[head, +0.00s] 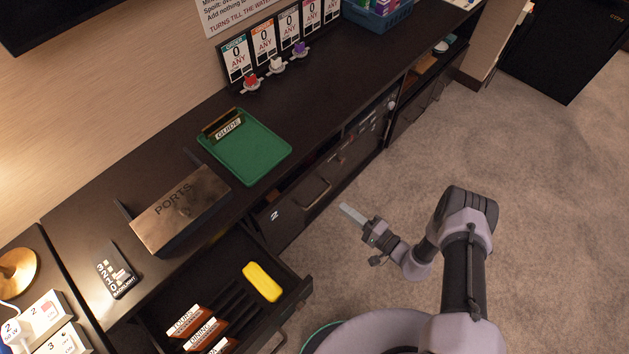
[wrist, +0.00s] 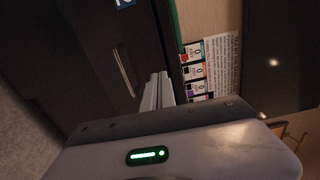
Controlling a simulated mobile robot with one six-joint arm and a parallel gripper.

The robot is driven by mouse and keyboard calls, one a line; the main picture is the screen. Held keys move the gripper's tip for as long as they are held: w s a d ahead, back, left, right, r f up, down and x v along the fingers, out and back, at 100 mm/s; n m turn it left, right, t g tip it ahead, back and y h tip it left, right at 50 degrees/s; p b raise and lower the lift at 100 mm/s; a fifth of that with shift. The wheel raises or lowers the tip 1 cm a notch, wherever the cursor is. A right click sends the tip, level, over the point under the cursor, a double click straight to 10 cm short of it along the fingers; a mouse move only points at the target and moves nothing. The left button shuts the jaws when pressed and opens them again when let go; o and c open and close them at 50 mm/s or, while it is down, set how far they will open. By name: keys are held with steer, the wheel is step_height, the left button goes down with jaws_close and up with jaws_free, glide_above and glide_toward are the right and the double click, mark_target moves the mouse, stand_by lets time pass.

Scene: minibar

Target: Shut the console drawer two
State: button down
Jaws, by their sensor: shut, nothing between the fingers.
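Console drawer two (head: 290,214) has a dark front with a white "2" label and a metal bar handle (head: 318,193). A dark gap shows between the counter edge and its front, so it looks partly pulled out. The wrist view shows its front with the blue "2" label (wrist: 124,3) and handle (wrist: 123,72). My gripper (head: 351,214) is shut and empty, in front of the drawer, to the right of the handle and apart from it in the head view. Its fingers (wrist: 157,90) also show in the wrist view.
A lower-left drawer (head: 237,290) stands wide open, holding a yellow block (head: 262,281) and label cards. A green tray (head: 243,148) and brass "PORTS" box (head: 180,210) sit on the counter (head: 330,93). Carpet (head: 540,200) at right is clear.

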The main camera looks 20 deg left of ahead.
mark_target(306, 178)
steer(key=b+x, duration=0.4)
steer(key=x, duration=0.9)
steer(key=shift+f, duration=0.1)
steer(key=shift+w+a, duration=0.2)
steer(key=shift+a, duration=0.2)
